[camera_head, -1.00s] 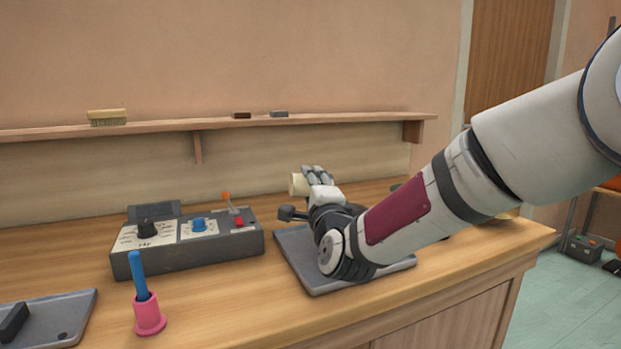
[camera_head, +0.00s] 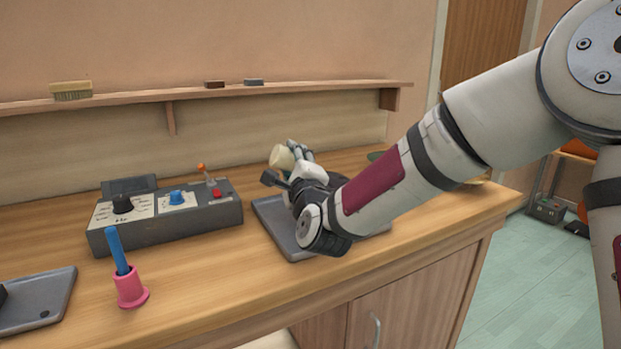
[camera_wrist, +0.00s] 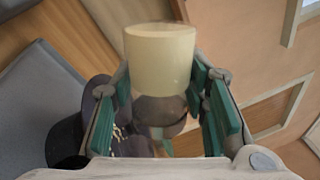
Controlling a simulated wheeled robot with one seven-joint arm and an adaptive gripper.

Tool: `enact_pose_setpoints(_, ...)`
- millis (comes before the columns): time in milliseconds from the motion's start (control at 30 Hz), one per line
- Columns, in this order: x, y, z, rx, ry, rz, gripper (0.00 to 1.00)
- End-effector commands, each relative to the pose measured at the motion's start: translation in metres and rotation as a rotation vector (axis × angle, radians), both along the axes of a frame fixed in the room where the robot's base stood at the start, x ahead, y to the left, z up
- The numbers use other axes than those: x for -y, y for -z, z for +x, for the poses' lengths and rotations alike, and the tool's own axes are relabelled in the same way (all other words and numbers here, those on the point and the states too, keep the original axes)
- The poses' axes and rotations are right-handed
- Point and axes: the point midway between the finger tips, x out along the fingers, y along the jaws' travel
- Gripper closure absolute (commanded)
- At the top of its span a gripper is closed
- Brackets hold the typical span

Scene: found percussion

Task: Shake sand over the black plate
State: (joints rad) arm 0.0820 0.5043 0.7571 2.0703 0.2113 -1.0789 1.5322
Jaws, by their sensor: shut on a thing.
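My gripper (camera_head: 299,156) is shut on a cream cylindrical shaker (camera_head: 281,158), held tilted above the grey tray (camera_head: 270,214) on the bench. In the wrist view the shaker (camera_wrist: 160,60) sits between my teal-padded fingers, its cream end toward the top and a darker, see-through part below. A dark, round-edged surface (camera_wrist: 70,138), perhaps the black plate, shows at the left of the wrist view, partly behind a finger. Pale specks, perhaps sand, lie beside it. In the head view my arm hides whatever stands on the tray's middle.
A grey control box (camera_head: 165,216) with knobs stands left of the tray. A pink holder (camera_head: 130,287) with a blue stick is in front of it. Another grey tray (camera_head: 45,297) lies at far left. A shelf (camera_head: 200,92) with a brush (camera_head: 71,90) runs along the wall.

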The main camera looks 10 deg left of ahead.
Motion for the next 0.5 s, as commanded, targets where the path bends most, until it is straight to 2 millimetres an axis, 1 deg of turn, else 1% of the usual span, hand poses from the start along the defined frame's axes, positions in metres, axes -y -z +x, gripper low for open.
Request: enact_pose_setpoints(500, 0.033, -0.001, 0.003, 0.002, 0.002, 0.0, 0.94)
